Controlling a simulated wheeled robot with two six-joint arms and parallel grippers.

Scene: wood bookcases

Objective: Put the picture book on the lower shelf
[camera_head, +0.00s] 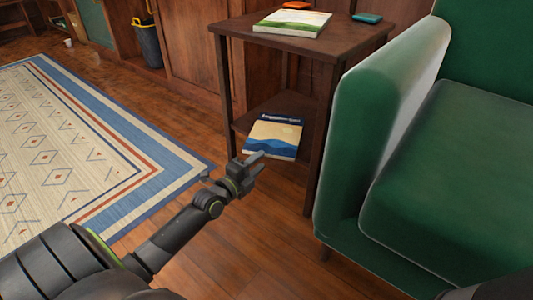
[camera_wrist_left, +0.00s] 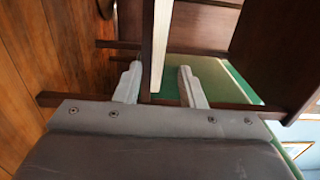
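A book with a blue wave cover (camera_head: 272,138), likely the picture book, lies on the lower shelf (camera_head: 287,104) of the dark wood side table, its near part reaching to or past the front edge. My left gripper (camera_head: 256,163) is just in front of its near left corner. In the left wrist view, the left gripper's fingers (camera_wrist_left: 159,75) are apart, with a thin pale slab edge (camera_wrist_left: 160,45), likely the book, between their lines and a gap on each side. I cannot tell contact. My right gripper is not in view.
The table top (camera_head: 340,38) holds another book with a green and white cover (camera_head: 292,22), an orange item (camera_head: 296,5) and a teal item (camera_head: 367,17). A green armchair (camera_head: 385,110) stands close on the right. A patterned rug (camera_head: 80,150) lies left.

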